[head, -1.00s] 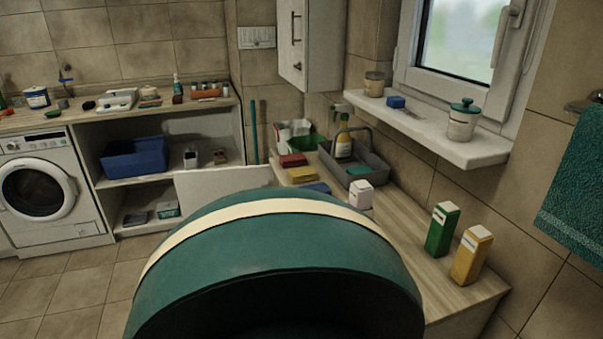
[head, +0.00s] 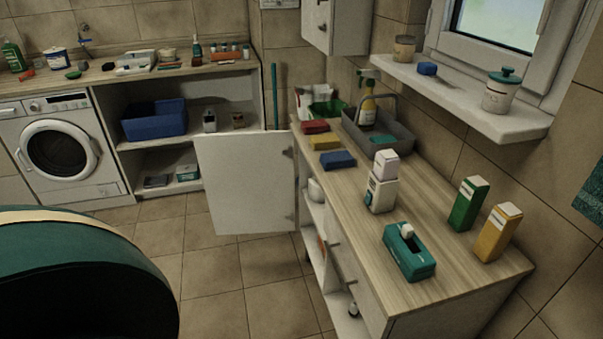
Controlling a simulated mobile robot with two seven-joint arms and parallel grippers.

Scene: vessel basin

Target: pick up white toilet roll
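I cannot clearly identify a white toilet roll. A small white rounded item (head: 315,190) sits on the upper shelf inside the open cabinet under the right counter. It is partly hidden and too small to tell whether it is the roll. No gripper fingers show in the head view, so I cannot see either gripper or what it holds. A large dark green rounded shape with a cream band (head: 75,275) fills the lower left, close to the camera.
The white cabinet door (head: 245,185) stands open into the room. The wooden counter (head: 440,275) carries a teal tissue box (head: 409,252), a green carton (head: 468,204), a yellow carton (head: 498,232) and a grey caddy (head: 378,140). Tiled floor (head: 215,285) is free before the door.

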